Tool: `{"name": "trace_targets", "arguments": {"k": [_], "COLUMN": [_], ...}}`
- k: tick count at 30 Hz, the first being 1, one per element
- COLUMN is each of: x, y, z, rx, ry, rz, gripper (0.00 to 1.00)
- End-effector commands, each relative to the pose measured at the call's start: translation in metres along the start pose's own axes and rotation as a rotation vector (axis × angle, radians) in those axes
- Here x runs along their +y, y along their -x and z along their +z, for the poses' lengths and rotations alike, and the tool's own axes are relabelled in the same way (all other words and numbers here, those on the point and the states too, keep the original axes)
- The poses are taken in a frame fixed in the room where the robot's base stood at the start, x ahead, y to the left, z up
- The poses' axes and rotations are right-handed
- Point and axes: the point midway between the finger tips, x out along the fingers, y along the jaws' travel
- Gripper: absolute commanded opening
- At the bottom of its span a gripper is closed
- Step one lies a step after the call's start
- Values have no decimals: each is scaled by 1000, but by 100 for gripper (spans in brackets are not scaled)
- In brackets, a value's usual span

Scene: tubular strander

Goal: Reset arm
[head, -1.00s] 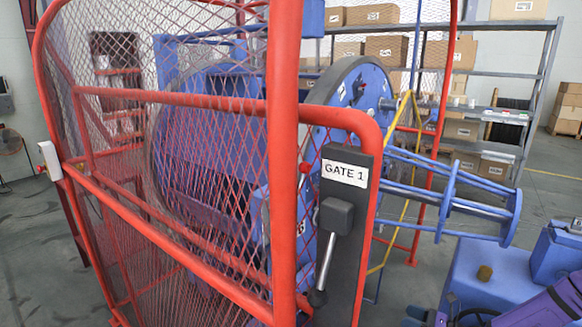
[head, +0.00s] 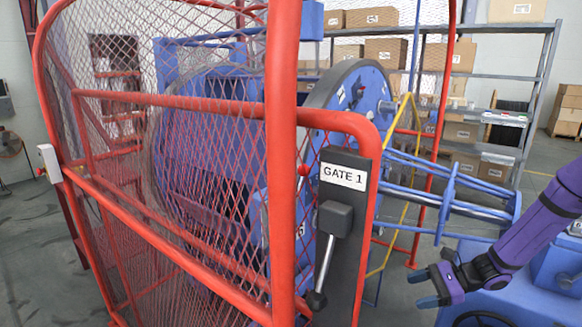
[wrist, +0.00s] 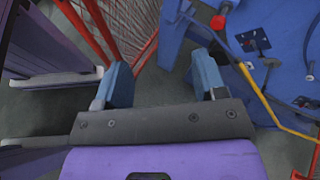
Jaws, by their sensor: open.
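My gripper (head: 424,288) is at the lower right in the head view, at the end of my purple arm (head: 520,240). It is to the right of the gate's dark latch plate and apart from it. In the wrist view my gripper (wrist: 163,85) shows two blue fingers spread wide with nothing between them. Grey floor shows between the fingers.
The red mesh gate (head: 200,105) fills the left and middle, with a "GATE 1" plate (head: 343,176) and a lever handle (head: 322,270). Behind stands the blue strander (head: 355,110). A blue machine base (head: 480,308) is below my arm. Shelves (head: 490,105) with boxes stand behind.

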Motion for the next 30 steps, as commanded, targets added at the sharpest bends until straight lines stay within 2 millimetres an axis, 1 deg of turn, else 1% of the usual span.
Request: {"name": "trace_targets", "arguments": {"k": [1,8,15,23,30], "x": [-1,4,13,30,52], "y": [4,17,31,47,62], "z": [14,68,125,185,239], "rx": [32,158,288,429,561], "ry": [47,236,431,637,827], "rz": [34,182,323,457,560], "gripper": [65,65,65,65,65]}}
